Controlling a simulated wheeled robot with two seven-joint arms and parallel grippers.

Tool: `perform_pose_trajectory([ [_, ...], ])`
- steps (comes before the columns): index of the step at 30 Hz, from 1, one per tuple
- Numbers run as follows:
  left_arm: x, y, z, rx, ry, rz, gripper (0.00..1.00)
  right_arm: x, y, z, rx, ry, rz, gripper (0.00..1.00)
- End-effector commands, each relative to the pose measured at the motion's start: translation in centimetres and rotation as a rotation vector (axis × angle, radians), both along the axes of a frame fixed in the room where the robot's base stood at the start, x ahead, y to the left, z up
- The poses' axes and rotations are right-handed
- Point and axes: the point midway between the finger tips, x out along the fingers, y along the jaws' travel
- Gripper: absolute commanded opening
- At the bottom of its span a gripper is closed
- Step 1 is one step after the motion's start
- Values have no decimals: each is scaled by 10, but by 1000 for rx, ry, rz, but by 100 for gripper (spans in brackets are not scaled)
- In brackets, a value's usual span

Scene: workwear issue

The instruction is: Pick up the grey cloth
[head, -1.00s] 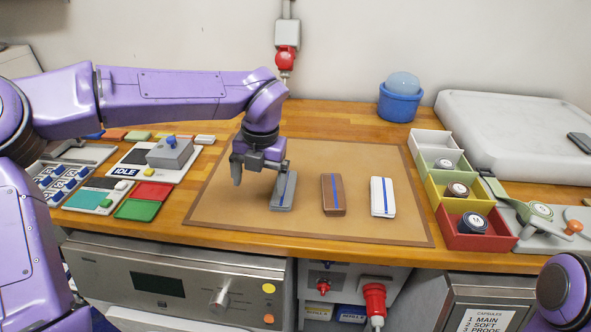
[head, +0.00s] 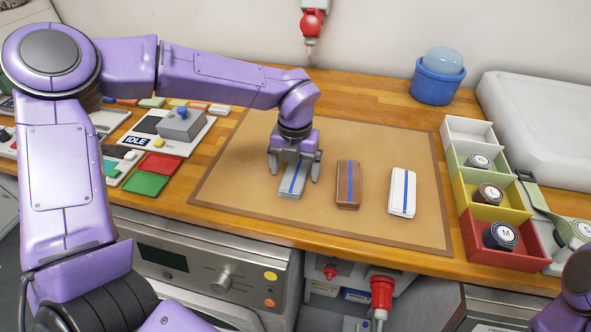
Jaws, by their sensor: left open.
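The grey cloth (head: 290,186) is a folded stack with a blue stripe, lying on the brown mat (head: 240,212). My left gripper (head: 294,176) is open directly above it, pointing down, with one finger on each side of the cloth. The gripper hides the cloth's far end, and I cannot tell whether the fingers touch it. My right gripper is out of view; only a purple part of my right arm shows at the lower right.
A brown cloth (head: 348,192) and a white cloth (head: 402,195) lie to the right on the mat. Colored bins (head: 466,230) with round capsules stand further right. An IDLE panel (head: 150,146) with a grey switch box (head: 181,124) is at left. The mat's front is clear.

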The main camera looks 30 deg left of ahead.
Motion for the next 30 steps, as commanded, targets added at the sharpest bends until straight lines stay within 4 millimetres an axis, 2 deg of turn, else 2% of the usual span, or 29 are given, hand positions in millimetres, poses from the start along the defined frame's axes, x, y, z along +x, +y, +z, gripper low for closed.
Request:
perform_pose_trajectory([
  [7, 0, 0, -4, 0, -2, 0, 92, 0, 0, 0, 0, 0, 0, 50],
  [8, 0, 0, -4, 0, -2, 0, 85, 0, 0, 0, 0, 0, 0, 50],
  [12, 0, 0, -4, 0, -2, 0, 39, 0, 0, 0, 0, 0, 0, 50],
  [13, 0, 0, -4, 0, -2, 0, 31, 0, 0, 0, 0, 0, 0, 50],
  [23, 0, 0, -1, 0, -2, 1, 31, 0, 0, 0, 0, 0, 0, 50],
  [26, 1, 0, 8, -1, -4, 2, 31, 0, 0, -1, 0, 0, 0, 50],
  [30, 0, -4, 32, -1, -7, 0, 31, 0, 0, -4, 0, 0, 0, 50],
])
